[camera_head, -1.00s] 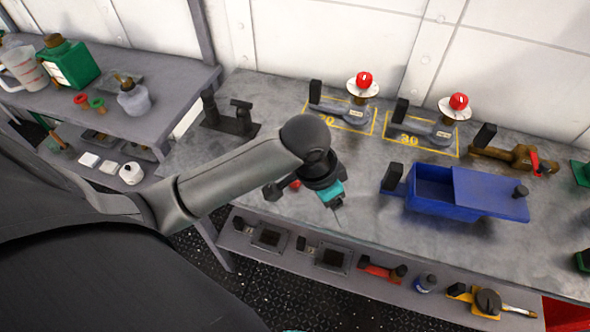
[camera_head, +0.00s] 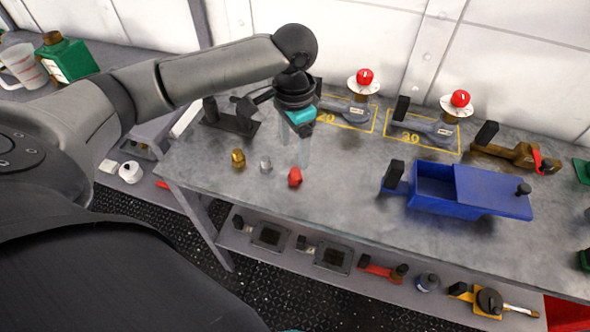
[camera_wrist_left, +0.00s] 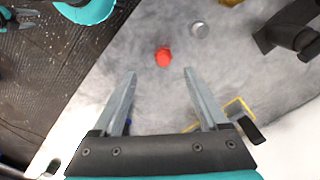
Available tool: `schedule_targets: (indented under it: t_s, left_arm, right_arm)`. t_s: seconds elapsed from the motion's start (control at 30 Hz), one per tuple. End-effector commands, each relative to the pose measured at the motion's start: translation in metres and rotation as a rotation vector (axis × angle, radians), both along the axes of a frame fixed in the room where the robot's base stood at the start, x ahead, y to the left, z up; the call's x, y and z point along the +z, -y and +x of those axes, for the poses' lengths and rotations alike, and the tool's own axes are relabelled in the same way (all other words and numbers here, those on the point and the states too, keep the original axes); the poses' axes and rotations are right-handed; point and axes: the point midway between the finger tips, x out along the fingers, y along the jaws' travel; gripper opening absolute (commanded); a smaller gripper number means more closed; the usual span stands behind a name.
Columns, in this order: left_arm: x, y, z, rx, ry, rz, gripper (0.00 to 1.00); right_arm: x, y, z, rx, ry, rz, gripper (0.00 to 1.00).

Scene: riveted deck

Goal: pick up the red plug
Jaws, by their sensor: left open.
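The red plug (camera_head: 295,177) stands on the grey workbench (camera_head: 340,200), near its front left part. It also shows in the left wrist view (camera_wrist_left: 164,57), beyond the fingertips and roughly between their lines. My left gripper (camera_head: 305,160) is open and empty, pointing down above the bench just behind the plug. Its two fingers show apart in the left wrist view (camera_wrist_left: 160,72), and the plug is not between them. A grey plug (camera_head: 266,164) and a brass plug (camera_head: 238,158) stand in a row to the left of the red one.
A blue box (camera_head: 445,213) with a sliding lid stands to the right. Two valves with red knobs (camera_head: 365,76) (camera_head: 460,98) stand at the back. A dark fixture (camera_head: 230,120) is at the back left. The bench between plug and box is clear.

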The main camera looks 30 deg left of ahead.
Motion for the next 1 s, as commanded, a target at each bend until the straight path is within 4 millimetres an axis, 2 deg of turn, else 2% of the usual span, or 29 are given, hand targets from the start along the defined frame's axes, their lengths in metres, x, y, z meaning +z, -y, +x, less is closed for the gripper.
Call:
schedule_targets:
  t_s: [0.03, 0.13, 0.43, 0.7, 1.0]
  left_arm:
    - [-0.014, 0.0, 0.0, 0.0, -0.002, 0.0, 0.76]
    - [-0.031, 0.001, 0.0, -0.001, -0.001, 0.0, 0.76]
    - [-0.054, 0.0, 0.002, -0.001, 0.001, -0.002, 0.76]
    - [-0.093, -0.003, 0.008, -0.002, 0.0, 0.0, 0.76]
    - [-0.099, -0.003, 0.008, -0.003, 0.003, 0.0, 0.76]
  right_arm:
    - [-0.005, 0.0, 0.0, 0.0, 0.0, 0.0, 0.63]
    - [-0.008, 0.0, 0.0, 0.0, 0.0, 0.0, 0.63]
    - [-0.013, 0.0, 0.0, 0.001, 0.0, 0.0, 0.63]
    - [-0.025, 0.002, -0.001, 0.002, -0.001, -0.002, 0.63]
    - [-0.025, 0.003, -0.001, 0.003, 0.0, -0.003, 0.63]
